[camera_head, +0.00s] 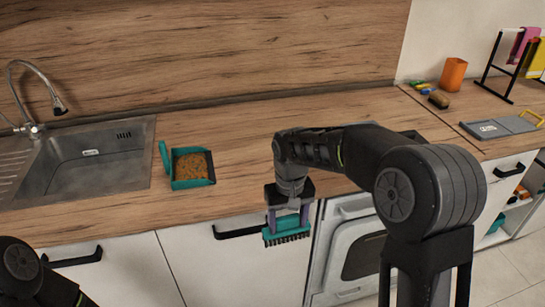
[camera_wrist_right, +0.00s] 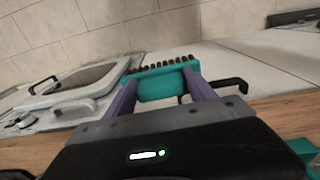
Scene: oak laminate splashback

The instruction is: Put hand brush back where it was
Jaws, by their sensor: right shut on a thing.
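The hand brush (camera_head: 287,236) is teal with dark bristles. My right gripper (camera_head: 289,222) is shut on it and holds it in front of the counter's front edge, before the white cabinet doors. In the right wrist view the brush (camera_wrist_right: 165,82) sits between the two purple fingers of the right gripper (camera_wrist_right: 165,95), its bristles pointing away from the gripper. A teal dustpan (camera_head: 188,168) with brown crumbs in it lies on the counter, left of the right gripper. My left gripper is out of view; only part of the left arm shows at the lower left.
A sink with a tap (camera_head: 90,155) is at the left. An open shelf (camera_head: 508,212) holds items at the lower right. A white appliance (camera_head: 350,245) is below the counter.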

